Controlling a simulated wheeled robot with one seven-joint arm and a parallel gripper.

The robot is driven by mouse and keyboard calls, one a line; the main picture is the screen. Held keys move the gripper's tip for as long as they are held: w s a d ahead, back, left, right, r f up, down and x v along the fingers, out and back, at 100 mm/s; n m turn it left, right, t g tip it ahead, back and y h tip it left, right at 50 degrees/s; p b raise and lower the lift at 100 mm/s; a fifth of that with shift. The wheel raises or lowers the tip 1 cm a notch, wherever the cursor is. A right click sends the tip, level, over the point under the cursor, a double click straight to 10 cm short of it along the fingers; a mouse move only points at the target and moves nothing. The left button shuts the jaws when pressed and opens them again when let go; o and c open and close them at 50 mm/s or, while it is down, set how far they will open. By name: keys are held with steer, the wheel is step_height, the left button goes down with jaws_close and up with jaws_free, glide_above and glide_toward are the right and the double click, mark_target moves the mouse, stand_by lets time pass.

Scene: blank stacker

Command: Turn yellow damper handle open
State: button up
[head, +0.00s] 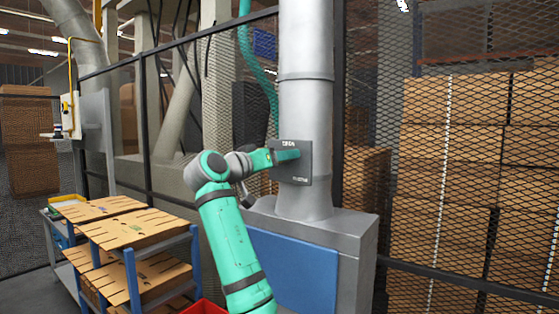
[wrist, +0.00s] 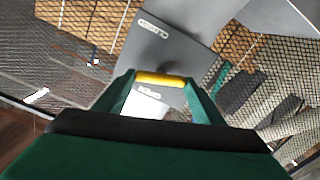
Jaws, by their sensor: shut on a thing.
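The yellow damper handle (wrist: 160,79) shows in the wrist view as a short bar between the green fingertips of my gripper (wrist: 158,83). My gripper is shut on it. In the wrist view the handle lies close to the OPEN label on the dark grey plate (wrist: 185,48), with the CLOSED label farther off. In the head view my gripper (head: 287,155) reaches the plate (head: 303,170) on the silver duct from the left and hides the handle. There the OPEN label is at the plate's top edge and the other label is lower right.
The silver duct (head: 306,105) rises from a grey cabinet with a blue panel (head: 300,268). A mesh fence (head: 455,180) stands to the right, with stacked cartons behind it. A blue-framed cart (head: 130,262) with flat cardboard is at lower left, beside a red bin (head: 203,307).

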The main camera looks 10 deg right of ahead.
steer(key=n, duration=1.3)
steer(key=shift+w+f+n, duration=0.1)
steer(key=shift+f+n, duration=0.2)
steer(key=shift+n, duration=0.1)
stand_by(0.4)
steer(key=o, duration=1.1)
steer(key=shift+n, duration=0.3)
steer(key=shift+c, duration=0.2)
steer(key=shift+a, duration=0.15)
steer(key=v, duration=1)
steer(key=shift+s+a, duration=0.2)
steer(key=shift+s, duration=0.1)
